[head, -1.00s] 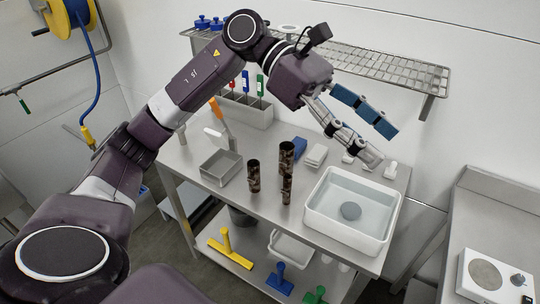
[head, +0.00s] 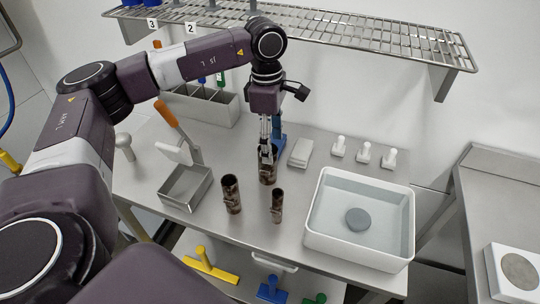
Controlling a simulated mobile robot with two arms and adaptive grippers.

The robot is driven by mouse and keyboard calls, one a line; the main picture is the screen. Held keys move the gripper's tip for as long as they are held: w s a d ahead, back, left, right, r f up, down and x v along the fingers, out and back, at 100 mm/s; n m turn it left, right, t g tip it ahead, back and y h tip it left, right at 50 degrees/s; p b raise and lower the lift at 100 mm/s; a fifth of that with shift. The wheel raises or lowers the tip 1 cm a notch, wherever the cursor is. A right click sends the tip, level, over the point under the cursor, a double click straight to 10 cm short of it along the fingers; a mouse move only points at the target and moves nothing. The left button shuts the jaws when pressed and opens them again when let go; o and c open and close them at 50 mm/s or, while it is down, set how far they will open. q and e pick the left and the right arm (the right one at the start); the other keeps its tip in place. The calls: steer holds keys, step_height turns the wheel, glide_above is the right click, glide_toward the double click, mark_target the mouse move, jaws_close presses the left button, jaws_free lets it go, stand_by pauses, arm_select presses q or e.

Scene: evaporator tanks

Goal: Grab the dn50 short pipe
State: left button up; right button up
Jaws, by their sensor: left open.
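Three rusty brown pipes stand upright on the steel table. One wider pipe (head: 231,195) is at the left. A thinner, shorter pipe (head: 277,207) is at the front right. A third pipe (head: 268,176) stands behind them, its upper part partly covered by my left gripper. I cannot tell by marking which is the dn50 short pipe. My left gripper (head: 268,154) points down at the rear pipe's top, open. Whether its fingers are around, inside or just in front of that pipe cannot be told. My right gripper is not in view.
A white basin (head: 312,232) with a grey disc in it is right of the pipes. A metal tray (head: 186,201) and an orange-handled tool (head: 166,112) are left. White stoppers (head: 364,152) stand behind the basin. A wire shelf (head: 400,37) hangs above the back.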

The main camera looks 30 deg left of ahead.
arm_select(q)
steer(key=shift+y, duration=0.5)
steer(key=f+p, duration=0.1)
steer(key=f, duration=0.1)
steer(key=a+f+p, duration=0.1)
steer(key=f, duration=0.4)
steer(key=shift+a+f+p, duration=0.25)
steer(key=shift+f+p, duration=0.15)
steer(key=shift+f, duration=0.2)
steer(key=shift+w, duration=0.1)
steer(key=c, duration=1.4)
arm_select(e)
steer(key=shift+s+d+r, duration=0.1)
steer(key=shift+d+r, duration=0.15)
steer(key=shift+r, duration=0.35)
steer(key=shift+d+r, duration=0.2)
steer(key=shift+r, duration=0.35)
